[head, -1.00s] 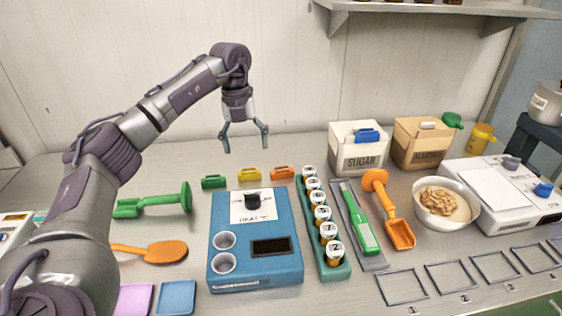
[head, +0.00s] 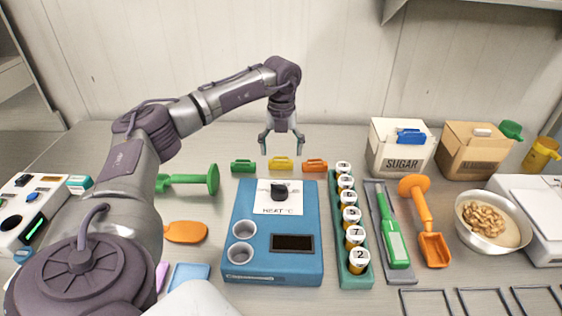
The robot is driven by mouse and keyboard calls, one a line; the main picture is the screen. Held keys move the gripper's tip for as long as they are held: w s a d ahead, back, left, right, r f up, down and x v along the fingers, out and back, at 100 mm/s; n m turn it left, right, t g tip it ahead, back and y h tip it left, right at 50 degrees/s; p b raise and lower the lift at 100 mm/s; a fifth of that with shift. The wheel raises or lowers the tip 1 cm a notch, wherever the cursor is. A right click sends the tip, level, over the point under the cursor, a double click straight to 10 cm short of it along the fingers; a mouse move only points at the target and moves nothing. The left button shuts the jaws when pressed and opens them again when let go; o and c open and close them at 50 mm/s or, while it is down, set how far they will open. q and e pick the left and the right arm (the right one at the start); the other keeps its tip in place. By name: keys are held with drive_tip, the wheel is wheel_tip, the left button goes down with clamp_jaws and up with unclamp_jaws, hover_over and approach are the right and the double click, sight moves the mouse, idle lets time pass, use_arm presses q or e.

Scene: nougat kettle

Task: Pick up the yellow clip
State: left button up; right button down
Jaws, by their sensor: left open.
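The yellow clip (head: 281,163) lies on the table in the head view, between the green clip (head: 243,166) on its left and the orange clip (head: 315,166) on its right. My left gripper (head: 281,148) is open and points down, its two fingers spread on either side of the yellow clip as seen from here. The fingertips look just above or behind the clip; the exact gap cannot be told. Nothing shows between the fingers as held. My right gripper is not in view.
A blue heater box (head: 272,262) stands in front of the clips. A green rack (head: 354,279) of numbered jars is to its right. The sugar box (head: 401,150) stands at the back right. A green scoop-like tool (head: 195,180) lies to the left.

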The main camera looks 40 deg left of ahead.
sight(281, 159)
use_arm(q)
wheel_tip(281, 159, down, 4)
drive_tip(key=shift+s+a+r+p, duration=0.1)
drive_tip(key=shift+r+p, duration=0.1)
drive_tip(key=shift+p, duration=0.1)
drive_tip(key=shift+f, duration=0.25)
drive_tip(key=c, duration=0.6)
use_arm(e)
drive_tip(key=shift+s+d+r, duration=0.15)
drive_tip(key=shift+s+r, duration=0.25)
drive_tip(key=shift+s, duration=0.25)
